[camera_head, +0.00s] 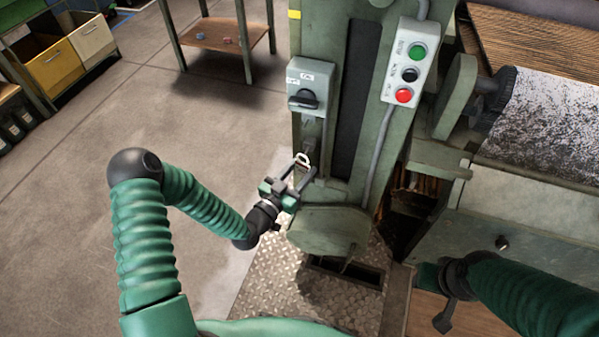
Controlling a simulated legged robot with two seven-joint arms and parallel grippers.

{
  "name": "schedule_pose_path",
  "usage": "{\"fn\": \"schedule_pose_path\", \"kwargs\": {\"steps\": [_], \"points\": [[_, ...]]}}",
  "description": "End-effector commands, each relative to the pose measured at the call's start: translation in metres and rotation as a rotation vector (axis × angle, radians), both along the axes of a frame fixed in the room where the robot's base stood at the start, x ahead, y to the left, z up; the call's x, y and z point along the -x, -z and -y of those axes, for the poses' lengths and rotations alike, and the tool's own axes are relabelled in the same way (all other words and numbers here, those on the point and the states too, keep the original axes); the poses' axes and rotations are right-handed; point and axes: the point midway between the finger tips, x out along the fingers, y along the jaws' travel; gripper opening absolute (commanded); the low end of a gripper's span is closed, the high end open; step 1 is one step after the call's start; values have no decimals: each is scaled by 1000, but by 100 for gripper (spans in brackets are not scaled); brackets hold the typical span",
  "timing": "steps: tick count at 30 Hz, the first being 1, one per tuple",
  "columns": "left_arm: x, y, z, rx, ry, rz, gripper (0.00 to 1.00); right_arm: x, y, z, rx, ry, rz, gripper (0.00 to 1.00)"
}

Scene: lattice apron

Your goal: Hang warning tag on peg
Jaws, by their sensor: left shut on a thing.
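My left gripper (302,168) is in front of the green machine column, below the grey switch box. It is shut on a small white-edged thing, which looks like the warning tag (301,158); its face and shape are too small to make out. The tag shows at the fingertips, close to the column face. A small dark fitting (309,146) sits on the column just above the tag; I cannot tell whether it is the peg or whether the tag touches it. My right gripper (446,312) is low at the right, dark, its jaws not clearly visible.
The switch box (314,86) with a black rotary knob is above the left gripper. A button panel (410,66) with green, black and red buttons is to its right. A rounded green housing (328,232) juts out below. Open floor lies to the left.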

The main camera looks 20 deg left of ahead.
Motion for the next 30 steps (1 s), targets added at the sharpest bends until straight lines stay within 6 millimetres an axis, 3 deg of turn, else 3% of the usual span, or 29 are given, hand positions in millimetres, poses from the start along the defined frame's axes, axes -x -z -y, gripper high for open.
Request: {"fn": "schedule_pose_path", "kwargs": {"steps": [18, 30], "points": [[-22, 1, 1, -1, 0, 0, 9, 0, 3, 0, 0, 0, 0, 34], [-24, 1, 1, 0, 0, 0, 9, 0, 3, 0, 0, 0, 0, 34]]}}
